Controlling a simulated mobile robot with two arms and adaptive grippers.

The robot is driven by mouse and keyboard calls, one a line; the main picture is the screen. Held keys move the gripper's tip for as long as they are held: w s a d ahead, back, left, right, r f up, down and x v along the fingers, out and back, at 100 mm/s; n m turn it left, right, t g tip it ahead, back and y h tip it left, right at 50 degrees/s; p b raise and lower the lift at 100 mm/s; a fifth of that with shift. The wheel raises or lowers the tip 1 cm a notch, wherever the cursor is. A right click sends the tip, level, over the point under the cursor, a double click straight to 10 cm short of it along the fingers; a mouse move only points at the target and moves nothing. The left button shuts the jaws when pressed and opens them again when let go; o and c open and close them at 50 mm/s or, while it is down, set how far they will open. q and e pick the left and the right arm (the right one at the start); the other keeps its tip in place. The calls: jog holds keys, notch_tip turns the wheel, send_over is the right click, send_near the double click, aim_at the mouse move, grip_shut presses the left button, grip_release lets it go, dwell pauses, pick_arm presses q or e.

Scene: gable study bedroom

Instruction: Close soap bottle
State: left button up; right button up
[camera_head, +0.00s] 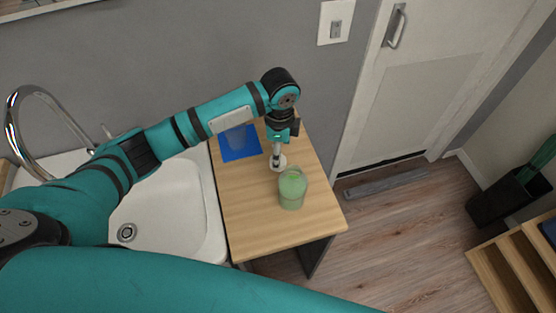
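A translucent green soap bottle (292,190) stands upright on the wooden counter top, near its front right part. No cap can be made out on it. A small pale round piece (279,162), possibly the bottle's cap, shows just behind the bottle. My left gripper (277,154) points down, with its tips at this pale piece. The fingers are small and seen edge-on, so I cannot tell whether they grip it or whether it touches the counter. My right gripper is out of view.
A blue object (238,143) is at the back left of the wooden counter (250,215). A white sink (178,220) with a chrome tap (14,125) adjoins on the left. A door (420,90), a dark planter (505,195) and wooden shelving (505,265) are right. The counter's front is clear.

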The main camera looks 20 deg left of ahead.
pick_arm(q)
jog(key=shift+f, duration=0.1)
jog(key=shift+w+a+f+p, duration=0.1)
jog(key=shift+f+p, duration=0.25)
jog(key=f, duration=0.2)
jog(key=f+p, duration=0.1)
jog(key=f, duration=0.1)
jog(key=shift+w+a+f, duration=0.15)
jog(key=shift+w+a, duration=0.05)
jog(key=c, duration=1)
jog(key=shift+o, duration=0.2)
notch_tip(320, 180, up, 9)
jog(key=shift+b, duration=0.9)
jog(key=shift+r, duration=0.55)
